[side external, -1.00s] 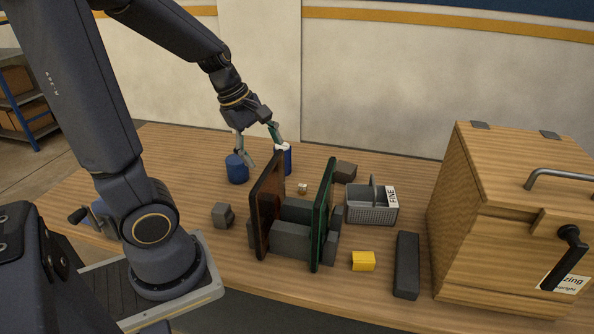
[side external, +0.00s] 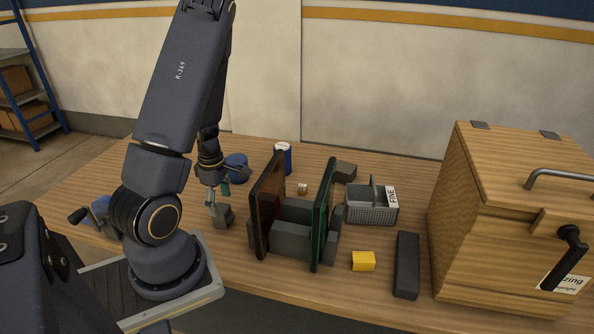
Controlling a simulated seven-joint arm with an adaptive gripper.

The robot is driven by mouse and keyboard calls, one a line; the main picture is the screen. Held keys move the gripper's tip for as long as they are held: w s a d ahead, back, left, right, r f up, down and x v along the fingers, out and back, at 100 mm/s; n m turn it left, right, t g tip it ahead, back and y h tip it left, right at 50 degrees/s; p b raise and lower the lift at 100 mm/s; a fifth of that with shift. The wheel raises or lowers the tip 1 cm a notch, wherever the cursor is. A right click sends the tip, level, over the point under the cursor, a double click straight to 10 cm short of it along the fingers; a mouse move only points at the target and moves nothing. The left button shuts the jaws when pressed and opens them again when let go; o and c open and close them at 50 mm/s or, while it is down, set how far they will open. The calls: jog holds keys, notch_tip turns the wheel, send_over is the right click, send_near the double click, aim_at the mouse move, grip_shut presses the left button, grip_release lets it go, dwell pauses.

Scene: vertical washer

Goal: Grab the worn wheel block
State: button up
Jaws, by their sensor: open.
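A small grey block (side external: 226,217) with angled faces sits on the wooden table, left of the rust-brown upright panel. It may be the worn wheel block; no wear or marking is readable at this size. My gripper (side external: 229,193) is open and empty, low and just above and behind this block. One finger comes down at the block's left side, and the other spreads to the upper right. I cannot tell whether a finger touches the block. Another dark grey block (side external: 345,171) lies behind the green upright panel.
Rust-brown (side external: 268,207) and green (side external: 323,215) panels stand upright around grey blocks. A blue cylinder (side external: 237,166) is close behind my gripper, with a blue-and-white can (side external: 283,158) farther right. A grey basket (side external: 371,211), yellow block (side external: 363,261), dark bar (side external: 406,265) and wooden box (side external: 480,220) lie right.

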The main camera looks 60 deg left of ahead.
aim_at(222, 207)
notch_tip(222, 207, down, 6)
jog(key=shift+w+a+r, duration=0.1)
jog(key=shift+a, duration=0.05)
dwell(0.3)
jog(key=c, duration=1.3)
